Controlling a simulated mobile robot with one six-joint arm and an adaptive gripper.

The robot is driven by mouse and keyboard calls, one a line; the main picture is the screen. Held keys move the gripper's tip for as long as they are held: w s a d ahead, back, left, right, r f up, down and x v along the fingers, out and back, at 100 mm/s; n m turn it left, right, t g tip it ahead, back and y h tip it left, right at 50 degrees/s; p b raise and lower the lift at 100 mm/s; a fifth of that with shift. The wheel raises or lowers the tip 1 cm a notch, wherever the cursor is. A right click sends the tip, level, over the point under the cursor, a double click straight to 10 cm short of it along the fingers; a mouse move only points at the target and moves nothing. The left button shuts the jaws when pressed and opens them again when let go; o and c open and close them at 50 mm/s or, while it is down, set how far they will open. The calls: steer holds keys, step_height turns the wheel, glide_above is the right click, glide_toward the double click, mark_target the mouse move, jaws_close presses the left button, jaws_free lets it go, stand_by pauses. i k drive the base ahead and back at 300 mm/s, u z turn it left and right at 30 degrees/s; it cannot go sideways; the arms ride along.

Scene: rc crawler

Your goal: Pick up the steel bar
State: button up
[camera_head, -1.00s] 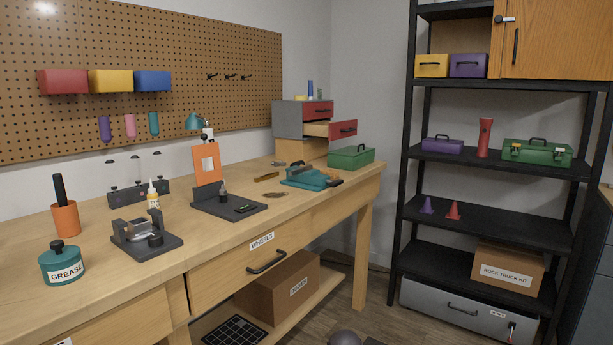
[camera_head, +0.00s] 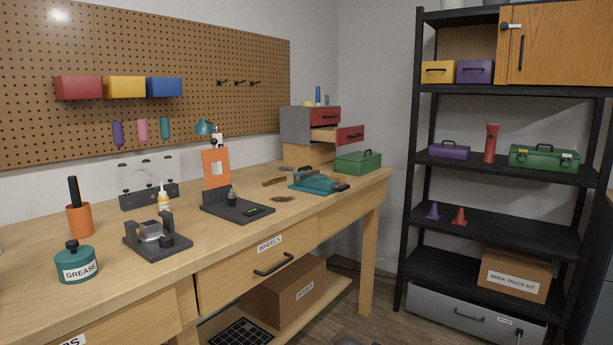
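I cannot pick out a steel bar for certain. A silvery piece (camera_head: 149,231) sits in a dark grey fixture (camera_head: 172,251) at the front left of the workbench (camera_head: 225,238); its shape is too small to tell. A thin brass-coloured strip (camera_head: 273,182) lies farther back, left of a teal vise-like tool (camera_head: 318,183). My gripper is not in view.
A teal grease pot (camera_head: 77,266), an orange cup (camera_head: 79,221) and a yellow-labelled bottle (camera_head: 164,200) stand on the left of the bench. A dark stand with an orange panel (camera_head: 216,169) is mid-bench. A black shelf unit (camera_head: 505,177) stands right. Bare wood shows along the bench front.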

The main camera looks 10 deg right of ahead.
mark_target(305, 175)
steer(key=z, duration=0.35)
steer(key=i, duration=0.65)
steer(key=z, duration=0.4)
